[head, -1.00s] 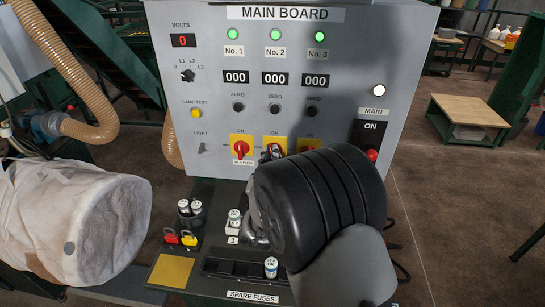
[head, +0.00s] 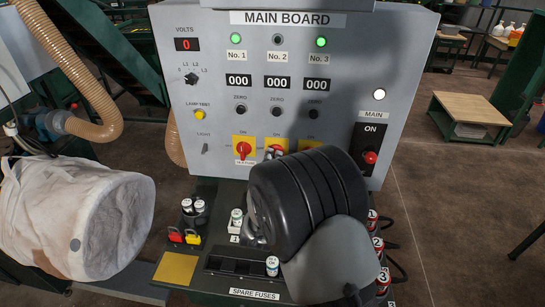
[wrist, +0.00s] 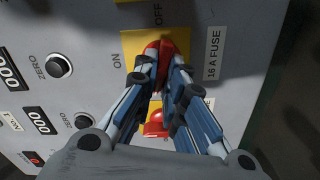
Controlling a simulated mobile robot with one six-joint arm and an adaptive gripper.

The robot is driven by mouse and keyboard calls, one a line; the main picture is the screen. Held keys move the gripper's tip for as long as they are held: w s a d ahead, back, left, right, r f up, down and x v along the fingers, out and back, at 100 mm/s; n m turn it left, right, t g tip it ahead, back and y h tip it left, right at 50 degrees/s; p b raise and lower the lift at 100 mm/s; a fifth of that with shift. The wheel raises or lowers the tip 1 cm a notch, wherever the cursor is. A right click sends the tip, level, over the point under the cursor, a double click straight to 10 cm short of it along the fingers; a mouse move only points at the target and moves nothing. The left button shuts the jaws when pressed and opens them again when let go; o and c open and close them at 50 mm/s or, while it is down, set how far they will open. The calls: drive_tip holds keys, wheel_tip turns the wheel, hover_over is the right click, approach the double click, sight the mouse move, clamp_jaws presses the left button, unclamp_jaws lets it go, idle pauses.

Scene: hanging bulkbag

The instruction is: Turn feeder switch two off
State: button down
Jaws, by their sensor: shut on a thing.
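The grey main board (head: 345,70) stands ahead in the head view. Feeder switch two is a red handle (wrist: 168,48) on a yellow plate (wrist: 130,45), between ON and OFF markings. My gripper (wrist: 165,68) is shut on this handle; its exact angle is hard to tell behind the fingers. The No. 2 lamp (head: 278,39) is dark. The No. 1 lamp (head: 236,40) and No. 3 lamp (head: 320,42) are green.
Switch one (head: 244,149) sits close on the left; switch three (head: 309,143) is partly hidden on the right. The red main switch (head: 370,157) is farther right. Fuses and padlocks (head: 184,236) lie on the shelf below. A white bag (head: 70,215) hangs at left.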

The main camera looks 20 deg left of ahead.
drive_tip(key=shift+f+n+p, duration=0.1)
drive_tip(key=shift+n+p, duration=0.35)
drive_tip(key=shift+n, duration=1.15)
drive_tip(key=c, duration=1.7)
unclamp_jaws()
drive_tip(key=shift+o, duration=0.2)
drive_tip(key=v, duration=1.2)
